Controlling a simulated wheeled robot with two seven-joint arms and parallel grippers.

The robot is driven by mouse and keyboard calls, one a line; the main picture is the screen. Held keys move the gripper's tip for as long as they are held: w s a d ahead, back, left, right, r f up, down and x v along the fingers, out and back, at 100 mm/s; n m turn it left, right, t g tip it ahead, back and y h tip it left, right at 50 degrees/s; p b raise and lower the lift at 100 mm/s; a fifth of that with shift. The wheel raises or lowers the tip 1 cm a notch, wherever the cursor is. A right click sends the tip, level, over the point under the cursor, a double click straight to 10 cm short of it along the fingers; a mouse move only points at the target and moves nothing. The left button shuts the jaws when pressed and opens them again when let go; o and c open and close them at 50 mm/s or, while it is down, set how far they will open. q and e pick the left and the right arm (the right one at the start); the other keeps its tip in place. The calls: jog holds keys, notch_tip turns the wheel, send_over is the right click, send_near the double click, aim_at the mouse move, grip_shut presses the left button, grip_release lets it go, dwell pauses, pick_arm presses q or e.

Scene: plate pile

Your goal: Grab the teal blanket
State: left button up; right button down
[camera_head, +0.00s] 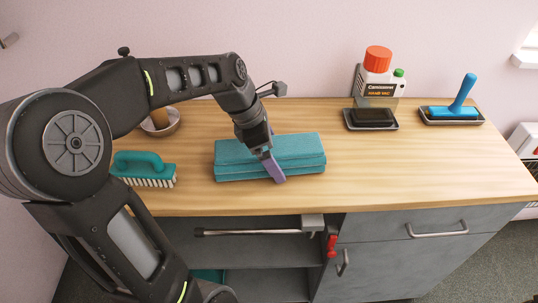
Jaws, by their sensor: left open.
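The teal blanket (305,152) lies folded in a flat block near the middle of the wooden counter. My left gripper (272,168) is over the blanket, pointing down, with a purple finger across its top and front side. The gripper is open. It hides part of the blanket's middle, and I cannot tell whether the finger touches the cloth. My right gripper is not in view.
A teal brush (143,168) lies left of the blanket, near a bowl (165,124) partly behind my arm. A white bottle with a red cap (378,75) and a blue-handled tool (460,98) on a tray stand at back right. The counter (400,165) is clear right of the blanket.

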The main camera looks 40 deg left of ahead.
pick_arm(q)
jog(key=shift+c, duration=0.5)
grip_shut()
dwell(0.4)
jog(key=shift+r, duration=0.1)
notch_tip(320, 180, up, 10)
jog(key=shift+f+p, duration=0.1)
jog(key=shift+p, duration=0.35)
dwell(0.6)
